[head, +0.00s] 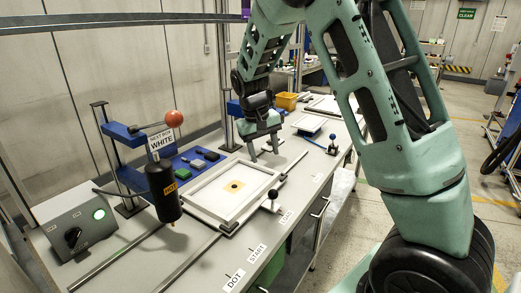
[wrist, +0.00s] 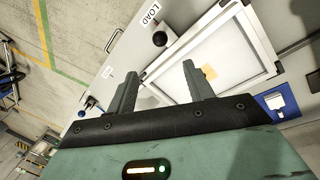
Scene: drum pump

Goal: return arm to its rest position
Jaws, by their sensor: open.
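My gripper (head: 263,148) is open and empty, its fingers pointing down above the far side of a white-framed screen (head: 207,204) on the bench. The wrist view also shows my gripper (wrist: 157,85), with its two fingers spread apart and nothing between them. The white frame with a yellow patch (wrist: 210,72) lies beyond the fingertips there. My arm reaches over from the right of the head view. Whether the fingers touch anything below cannot be told, but they look clear of the frame.
A control box with a lit green button (head: 80,231) stands at the left. Rails and a black-knobbed clamp (head: 272,195) flank the frame. A yellow bin (head: 287,101) stands farther back.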

